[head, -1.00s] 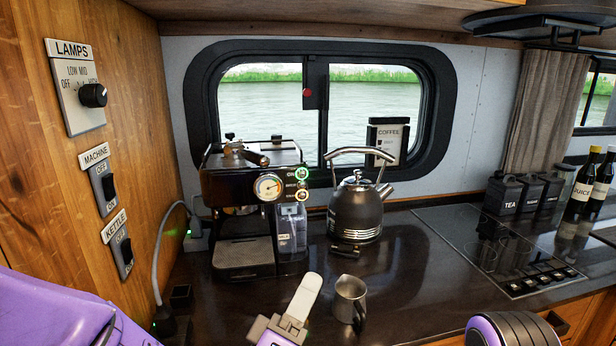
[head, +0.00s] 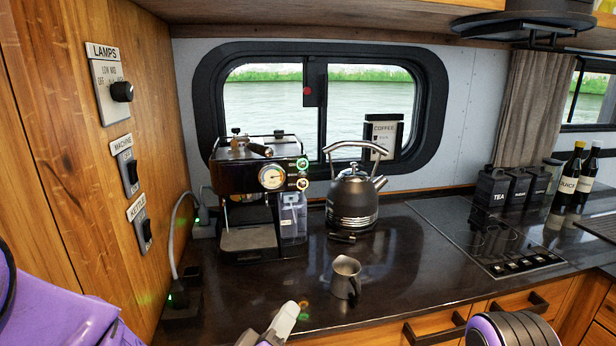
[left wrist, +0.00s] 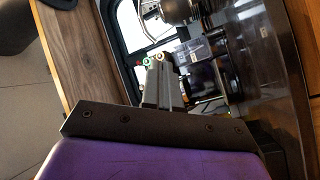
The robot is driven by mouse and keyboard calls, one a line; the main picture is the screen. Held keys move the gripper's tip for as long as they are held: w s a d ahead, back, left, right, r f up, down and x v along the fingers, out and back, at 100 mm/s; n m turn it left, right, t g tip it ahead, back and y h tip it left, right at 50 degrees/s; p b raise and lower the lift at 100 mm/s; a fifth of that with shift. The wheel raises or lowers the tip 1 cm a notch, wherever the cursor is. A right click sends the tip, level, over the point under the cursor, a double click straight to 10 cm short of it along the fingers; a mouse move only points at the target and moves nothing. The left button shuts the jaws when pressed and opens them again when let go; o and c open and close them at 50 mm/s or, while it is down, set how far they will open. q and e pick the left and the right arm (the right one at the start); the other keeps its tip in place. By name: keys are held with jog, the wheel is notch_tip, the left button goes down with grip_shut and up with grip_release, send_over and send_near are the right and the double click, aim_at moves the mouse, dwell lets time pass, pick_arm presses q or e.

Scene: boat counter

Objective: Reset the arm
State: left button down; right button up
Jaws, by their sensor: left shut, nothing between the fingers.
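My left gripper (head: 285,322) shows at the bottom middle of the head view, with light grey fingers by the counter's front edge. It is shut and empty, apart from the metal jug. In the left wrist view its fingers (left wrist: 160,80) are together, pointing toward the coffee machine (left wrist: 202,55). My right gripper is not in view; only a purple and black part of my right arm shows at the bottom right of the head view.
The dark counter (head: 400,285) holds a coffee machine (head: 255,190), a kettle (head: 353,203), a small metal jug (head: 345,277) and a hob (head: 485,235). Wall switches (head: 130,172) are at left. Canisters (head: 510,188) and bottles (head: 580,180) stand at right.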

pick_arm(q)
jog(key=s+a+f+g+y, duration=0.3)
jog(key=a+f, duration=0.4)
jog(key=f, duration=0.5)
jog(key=s+a+f+g+y, duration=0.2)
jog(key=a+f+g+y, duration=0.2)
jog(key=a+f, duration=0.5)
jog(key=s+a+f+g+y, duration=0.2)
jog(key=s+a+f, duration=0.3)
jog(key=s+f, duration=0.3)
jog(key=s+a+f+g+y, duration=0.1)
jog(key=s+a+f+g, duration=0.4)
jog(key=s, duration=0.9)
notch_tip(320, 180, down, 4)
jog(key=shift+a+r+n+y, duration=0.2)
jog(key=shift+n+y, duration=0.2)
